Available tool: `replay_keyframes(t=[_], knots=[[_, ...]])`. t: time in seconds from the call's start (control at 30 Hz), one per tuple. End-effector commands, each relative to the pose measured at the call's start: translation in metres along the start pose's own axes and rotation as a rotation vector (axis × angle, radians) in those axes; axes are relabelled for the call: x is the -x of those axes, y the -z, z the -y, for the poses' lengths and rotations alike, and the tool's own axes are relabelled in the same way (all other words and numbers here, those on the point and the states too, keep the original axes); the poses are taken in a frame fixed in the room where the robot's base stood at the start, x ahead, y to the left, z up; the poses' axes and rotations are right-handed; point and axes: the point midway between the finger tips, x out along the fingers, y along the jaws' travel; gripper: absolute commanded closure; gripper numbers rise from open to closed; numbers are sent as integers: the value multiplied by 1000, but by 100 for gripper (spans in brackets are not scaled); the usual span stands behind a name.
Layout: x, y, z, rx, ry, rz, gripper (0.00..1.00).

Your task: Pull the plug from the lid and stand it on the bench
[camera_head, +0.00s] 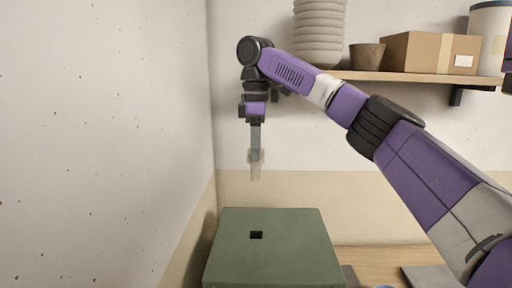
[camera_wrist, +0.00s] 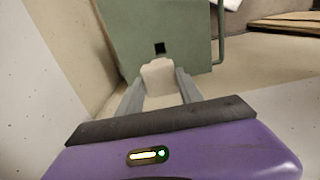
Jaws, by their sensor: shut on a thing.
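My gripper (camera_head: 256,155) is shut on the pale plug (camera_head: 255,172) and holds it in the air above the lid. In the wrist view the cream plug (camera_wrist: 158,78) sits between the two grey fingers of my gripper (camera_wrist: 160,90). The lid also shows in the wrist view (camera_wrist: 185,45), with the hole (camera_wrist: 160,48) just beyond the plug. The plug's upper part is partly hidden by the fingers.
The wooden bench (camera_head: 385,258) shows to the right of the lid, with a grey flat piece (camera_head: 430,276) on it. A wall (camera_head: 100,140) stands close on the left. A shelf (camera_head: 415,77) at upper right holds stacked bowls (camera_head: 319,35), a pot (camera_head: 367,56) and a cardboard box (camera_head: 428,52).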

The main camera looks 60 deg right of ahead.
Motion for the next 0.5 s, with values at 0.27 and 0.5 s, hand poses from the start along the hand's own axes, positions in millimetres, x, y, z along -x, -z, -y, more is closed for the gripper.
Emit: replay_keyframes(t=[0.27,0.5], knots=[[12,0,0,0,0,0,100],[23,0,0,0,0,0,100]])
